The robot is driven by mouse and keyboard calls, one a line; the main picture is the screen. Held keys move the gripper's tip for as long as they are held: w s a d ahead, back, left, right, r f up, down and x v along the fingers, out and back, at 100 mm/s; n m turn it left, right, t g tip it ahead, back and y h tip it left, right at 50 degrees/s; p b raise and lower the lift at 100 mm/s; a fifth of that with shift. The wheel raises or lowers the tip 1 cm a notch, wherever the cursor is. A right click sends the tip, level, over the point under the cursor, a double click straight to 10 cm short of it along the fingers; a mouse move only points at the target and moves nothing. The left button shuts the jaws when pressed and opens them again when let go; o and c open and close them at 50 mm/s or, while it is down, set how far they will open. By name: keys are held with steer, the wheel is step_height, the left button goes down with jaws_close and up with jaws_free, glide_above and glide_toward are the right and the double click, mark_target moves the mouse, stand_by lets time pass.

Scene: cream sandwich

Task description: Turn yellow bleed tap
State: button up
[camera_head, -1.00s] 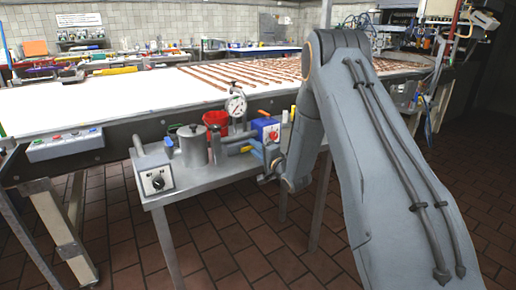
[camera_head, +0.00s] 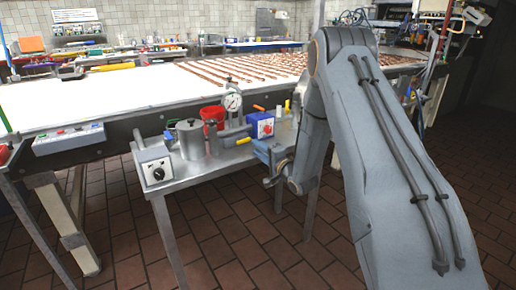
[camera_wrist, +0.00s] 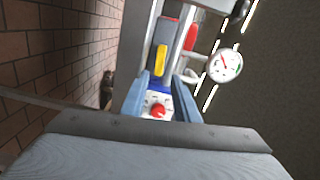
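A small yellow handle (camera_head: 243,141), apparently the bleed tap, shows at the front of the metal bench, just left of my gripper. In the wrist view a yellow bar (camera_wrist: 162,60) lies beyond my fingertips, apart from them. My gripper (camera_head: 260,150) is at the bench's front edge. In the wrist view my gripper (camera_wrist: 160,84) has its two blue-grey fingers spread with a gap between them. A blue box with a red knob (camera_wrist: 158,110) shows through that gap. It also stands behind my gripper in the head view (camera_head: 260,125). No contact with the tap is visible.
A pressure gauge (camera_head: 232,101), red cup (camera_head: 212,115), metal pot (camera_head: 190,138) and switch box (camera_head: 154,166) stand on the bench (camera_head: 205,172). A long white conveyor (camera_head: 100,98) runs behind. The tiled floor (camera_head: 225,235) before the bench is free.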

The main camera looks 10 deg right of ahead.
steer(key=shift+o, duration=0.4)
steer(key=shift+d+f, duration=0.15)
steer(key=shift+d, duration=0.05)
